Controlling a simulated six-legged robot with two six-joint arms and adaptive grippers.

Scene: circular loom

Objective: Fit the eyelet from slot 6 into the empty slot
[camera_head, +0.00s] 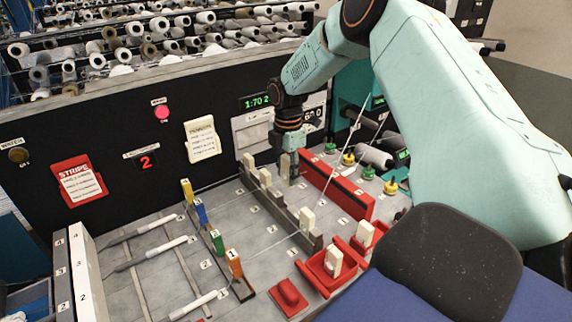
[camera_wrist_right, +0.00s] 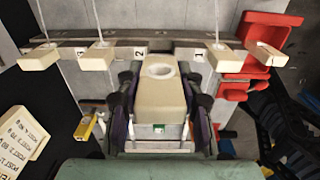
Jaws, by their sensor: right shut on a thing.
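My right gripper (camera_head: 290,170) is shut on a cream block-shaped eyelet (camera_head: 285,164), held upright between the dark rail and the long red bar. In the right wrist view the held eyelet (camera_wrist_right: 160,98) sits between the fingers, with its round hole facing the camera. The dark slotted rail (camera_head: 283,208) carries other pale eyelets, including one at its far end (camera_head: 250,162) and one nearer the front (camera_head: 307,217). In the wrist view, the held eyelet is in front of a gap between two eyelets (camera_wrist_right: 98,58) (camera_wrist_right: 200,58). My left gripper is not in view.
The long red bar (camera_head: 340,190) stands close to the gripper's right. Red holders (camera_head: 318,274) with pale blocks are at front right. Coloured yellow, blue, green and orange posts (camera_head: 201,211) stand left of the rail. Thin threads cross the work area. A dark chair back (camera_head: 440,260) blocks the front right.

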